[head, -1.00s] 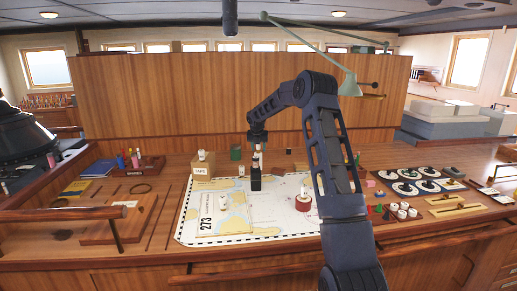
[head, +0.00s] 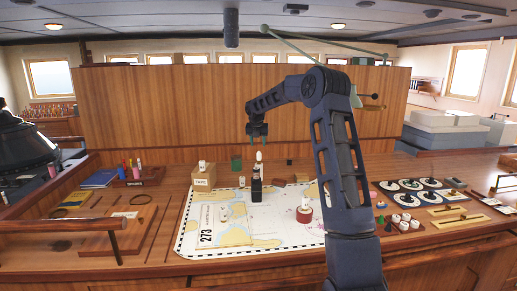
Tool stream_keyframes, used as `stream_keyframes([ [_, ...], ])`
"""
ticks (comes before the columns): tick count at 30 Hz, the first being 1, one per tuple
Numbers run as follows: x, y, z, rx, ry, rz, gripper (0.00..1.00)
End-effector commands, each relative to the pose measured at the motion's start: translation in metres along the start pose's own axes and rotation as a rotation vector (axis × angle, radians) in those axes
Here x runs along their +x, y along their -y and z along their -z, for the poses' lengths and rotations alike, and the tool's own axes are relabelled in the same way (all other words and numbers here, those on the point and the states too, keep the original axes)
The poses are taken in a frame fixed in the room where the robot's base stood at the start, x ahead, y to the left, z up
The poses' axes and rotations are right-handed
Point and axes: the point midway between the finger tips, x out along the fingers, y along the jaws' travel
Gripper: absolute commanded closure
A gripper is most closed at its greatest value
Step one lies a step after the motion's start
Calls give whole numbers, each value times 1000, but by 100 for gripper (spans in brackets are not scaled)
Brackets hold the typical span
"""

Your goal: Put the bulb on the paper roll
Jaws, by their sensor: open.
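My gripper (head: 257,138) is open and empty, pointing down above the back middle of the chart. Just below it, apart from it, a small pale rounded piece that looks like the bulb (head: 259,155) stands upright. It appears to rest on a pale upright piece that may be the paper roll (head: 258,167). A black block-like object (head: 256,189) in front hides the lower part, so I cannot tell exactly what supports it.
A chart (head: 270,235) covers the middle of the desk. A brown tape box (head: 203,181) stands left, with a small white item on top. A red round piece (head: 304,215) holds another white item at right.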

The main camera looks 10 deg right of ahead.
Motion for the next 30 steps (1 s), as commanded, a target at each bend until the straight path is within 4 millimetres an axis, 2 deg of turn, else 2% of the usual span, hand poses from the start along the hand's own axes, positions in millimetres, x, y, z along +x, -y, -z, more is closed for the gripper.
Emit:
stream_keyframes([
  [5,-16,4,5,39,2,4,53],
  [11,-64,26,34,258,13,18,53],
  [21,-148,80,108,768,31,35,53],
  [30,-205,132,186,1234,42,32,53],
])
